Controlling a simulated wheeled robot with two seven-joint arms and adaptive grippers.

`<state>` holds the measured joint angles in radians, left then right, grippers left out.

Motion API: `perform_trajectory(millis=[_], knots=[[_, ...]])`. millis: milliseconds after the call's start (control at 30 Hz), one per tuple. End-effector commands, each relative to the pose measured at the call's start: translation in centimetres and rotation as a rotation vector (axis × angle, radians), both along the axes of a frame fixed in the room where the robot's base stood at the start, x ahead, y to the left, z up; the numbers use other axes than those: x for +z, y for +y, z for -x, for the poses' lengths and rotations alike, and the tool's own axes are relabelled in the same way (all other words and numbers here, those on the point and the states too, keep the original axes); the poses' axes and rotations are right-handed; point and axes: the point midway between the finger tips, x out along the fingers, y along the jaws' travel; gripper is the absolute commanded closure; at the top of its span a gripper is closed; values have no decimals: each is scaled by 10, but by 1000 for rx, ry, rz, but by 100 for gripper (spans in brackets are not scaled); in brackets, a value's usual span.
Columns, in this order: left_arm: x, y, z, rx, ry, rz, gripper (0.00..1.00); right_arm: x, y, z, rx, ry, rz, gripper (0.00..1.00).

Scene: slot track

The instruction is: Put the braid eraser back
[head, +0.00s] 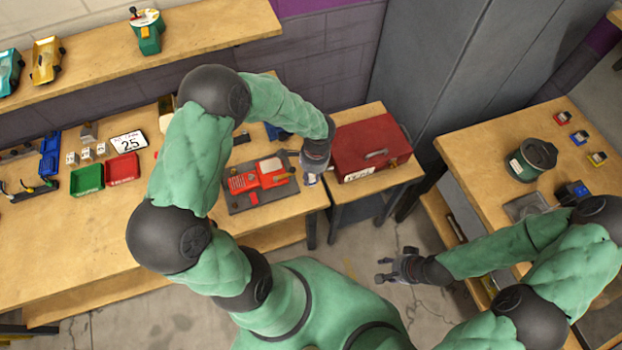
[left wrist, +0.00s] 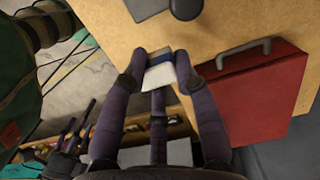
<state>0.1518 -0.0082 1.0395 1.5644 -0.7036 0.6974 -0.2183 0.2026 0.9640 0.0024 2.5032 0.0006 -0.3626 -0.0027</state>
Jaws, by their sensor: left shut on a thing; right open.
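The braid eraser (left wrist: 159,74), a small white block with a blue band, is held between the fingers of my left gripper (left wrist: 163,66) in the left wrist view. In the head view my left gripper (head: 312,172) is beside the red toolbox, over the gap between the long bench and the small side table. The eraser shows there only as a small pale and blue bit (head: 311,179) under the fingers. My right gripper (head: 388,268) is open and empty, low over the floor between the tables.
The red toolbox (head: 366,148) stands on the side table, right of my left gripper. A red device (head: 262,177) lies on a grey mat on the long bench. Green (head: 87,179) and red (head: 122,168) trays are further left. A green tin (head: 531,158) stands on the right table.

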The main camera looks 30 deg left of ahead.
Motion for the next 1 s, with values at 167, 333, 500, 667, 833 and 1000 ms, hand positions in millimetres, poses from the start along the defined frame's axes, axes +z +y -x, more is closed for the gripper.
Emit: perform_trajectory(millis=[167, 333, 500, 667, 833, 1000], knots=[[-13, 2, -5, 0, 1, 0, 100, -3, 0, 0, 0, 0, 0, 56], [-35, 2, -5, 0, 1, 0, 100, -8, 0, 0, 0, 0, 0, 56], [-37, 2, -6, 0, -1, 0, 100, -7, 0, 0, 0, 0, 0, 56], [-38, 2, -5, 0, 0, 0, 100, -9, 0, 0, 0, 0, 0, 56], [-40, 2, -5, 0, 0, 0, 48, -10, 0, 0, 0, 0, 0, 56], [-40, 2, -5, 0, 0, 0, 46, -10, 0, 0, 0, 0, 0, 56]])
